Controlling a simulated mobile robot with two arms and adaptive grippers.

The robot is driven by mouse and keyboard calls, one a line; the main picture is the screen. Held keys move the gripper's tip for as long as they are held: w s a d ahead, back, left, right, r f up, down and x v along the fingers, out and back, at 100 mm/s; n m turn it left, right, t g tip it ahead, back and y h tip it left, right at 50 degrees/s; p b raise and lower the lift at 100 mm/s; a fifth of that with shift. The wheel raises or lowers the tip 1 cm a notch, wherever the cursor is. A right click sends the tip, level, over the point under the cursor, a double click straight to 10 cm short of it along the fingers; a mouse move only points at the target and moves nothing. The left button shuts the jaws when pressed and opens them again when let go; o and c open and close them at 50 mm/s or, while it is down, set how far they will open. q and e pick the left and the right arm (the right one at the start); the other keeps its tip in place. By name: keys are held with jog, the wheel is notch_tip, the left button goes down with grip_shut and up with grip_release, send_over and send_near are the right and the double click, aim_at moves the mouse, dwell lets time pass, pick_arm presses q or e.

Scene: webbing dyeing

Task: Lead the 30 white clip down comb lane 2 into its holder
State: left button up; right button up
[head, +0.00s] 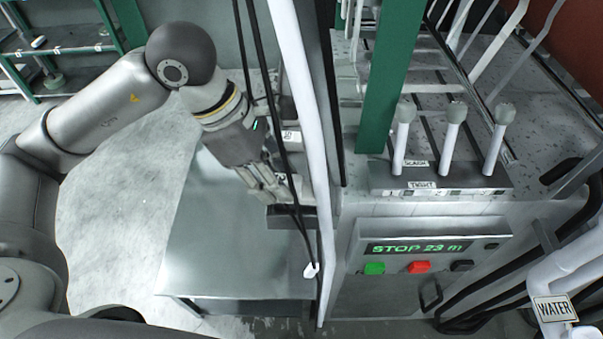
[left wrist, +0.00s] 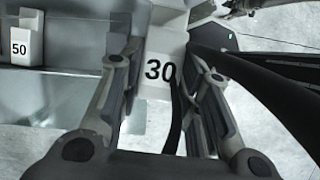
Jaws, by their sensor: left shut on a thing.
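The white clip marked 30 (left wrist: 158,72) sits between the fingers of my left gripper (left wrist: 162,85) in the left wrist view. The gripper is shut on it, and a black strap lies by its lower right side. In the head view my left gripper (head: 272,190) points down and right, above the metal table and beside the black straps; its fingers mostly hide the clip. I cannot make out comb lane 2 or the clip's holder. My right gripper is not in view.
A white block marked 50 (left wrist: 21,46) stands left in the wrist view. The metal table (head: 215,250) has clear room. Black straps (head: 283,120) and a white post (head: 300,100) stand right of my gripper, before the control panel (head: 430,255). A small white piece (head: 311,270) hangs low there.

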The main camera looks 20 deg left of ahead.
pick_arm(q)
jog(key=w+f+p, duration=0.1)
jog(key=w+f, duration=0.1)
jog(key=w, duration=0.2)
jog(key=w+a+f+p, duration=0.1)
jog(key=w+f+p, duration=0.1)
jog(key=w+f, duration=0.1)
jog(key=w+a+f+p, duration=0.1)
jog(key=w+f+p, duration=0.1)
jog(key=w, duration=0.3)
jog(key=shift+w+a+f, duration=0.15)
jog(key=shift+a+f, duration=0.05)
jog(key=shift+f, duration=0.35)
jog(key=shift+w+a+f+p, duration=0.1)
jog(key=shift+w+f+p, duration=0.2)
jog(key=shift+w+f, duration=0.15)
jog(key=f, duration=0.1)
jog(key=f+p, duration=0.2)
jog(key=shift+w, duration=0.25)
jog(key=shift+f, duration=0.25)
jog(key=shift+f, duration=0.1)
